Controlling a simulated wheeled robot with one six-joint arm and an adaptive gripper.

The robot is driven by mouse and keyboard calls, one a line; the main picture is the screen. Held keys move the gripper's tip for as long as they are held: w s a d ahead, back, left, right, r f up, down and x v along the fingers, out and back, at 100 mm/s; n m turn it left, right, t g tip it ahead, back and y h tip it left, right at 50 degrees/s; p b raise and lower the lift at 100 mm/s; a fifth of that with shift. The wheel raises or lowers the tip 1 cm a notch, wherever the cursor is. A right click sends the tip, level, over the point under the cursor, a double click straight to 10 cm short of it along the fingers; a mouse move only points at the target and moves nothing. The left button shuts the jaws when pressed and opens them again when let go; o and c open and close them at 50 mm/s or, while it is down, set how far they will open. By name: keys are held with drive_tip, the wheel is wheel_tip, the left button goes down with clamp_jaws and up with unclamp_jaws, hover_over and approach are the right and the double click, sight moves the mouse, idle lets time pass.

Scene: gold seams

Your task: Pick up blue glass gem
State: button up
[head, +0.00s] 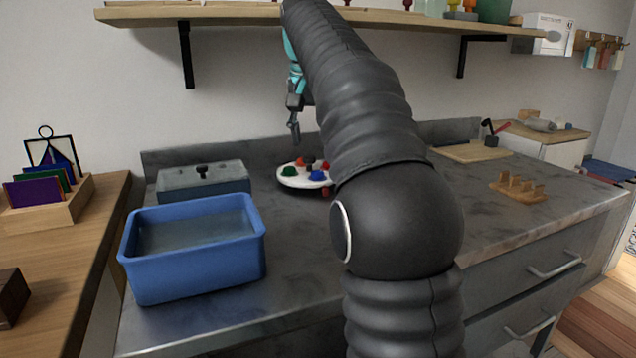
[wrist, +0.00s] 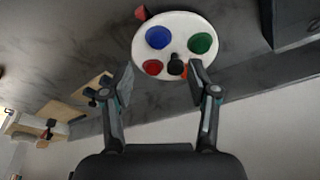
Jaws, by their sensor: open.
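The blue glass gem (head: 317,175) sits on a round white plate (head: 290,181) on the grey counter in the head view. In the wrist view the blue gem (wrist: 159,37) lies at the upper left of the plate (wrist: 180,17), beside a green gem (wrist: 201,43). A red gem (wrist: 153,67), a black gem (wrist: 175,67) and a partly hidden orange one share the plate. My gripper (wrist: 161,80) is open and empty, its fingers apart. In the head view my gripper (head: 295,130) hangs above the plate, clear of the gems; my arm hides the plate's right side.
A blue basin (head: 190,280) and a grey lidded box (head: 205,180) stand left of the plate. A small red piece (wrist: 141,13) lies just off the plate's edge. A wooden shelf (head: 230,17) runs above. A wooden rack (head: 518,188) stands right; counter around the plate is mostly clear.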

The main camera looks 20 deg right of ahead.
sight(317, 172)
drive_tip(key=shift+d+b+x, duration=0.2)
drive_tip(key=shift+b+x, duration=1.05)
drive_tip(key=shift+x, duration=2.7)
drive_tip(key=shift+w, duration=0.1)
drive_tip(key=c, duration=0.9)
